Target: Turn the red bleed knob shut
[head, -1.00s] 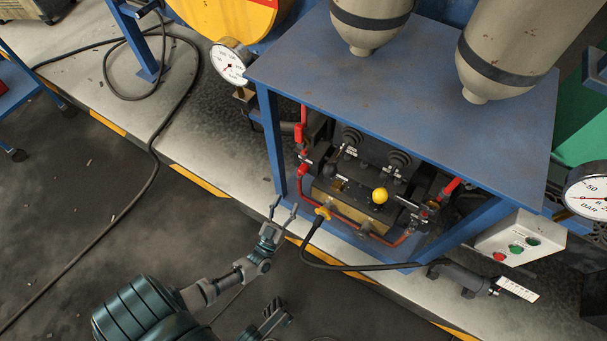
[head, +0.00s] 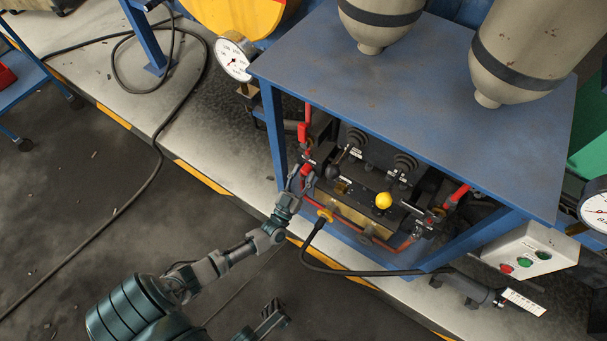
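The red bleed knob (head: 306,168) sits at the left front of the valve panel under the blue table, just below a red pipe. My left gripper (head: 301,178) reaches up to it from the lower left. Its two fingers are apart, one on each side of the knob, and partly cover it. I cannot tell whether they touch it. What looks like my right gripper (head: 276,314) is low in the picture, dark and small, away from the panel; its fingers are too unclear to read.
The blue table (head: 400,110) overhangs the panel, and its left front leg (head: 273,140) stands close to my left gripper. A yellow ball knob (head: 383,200) and black levers are to the right.

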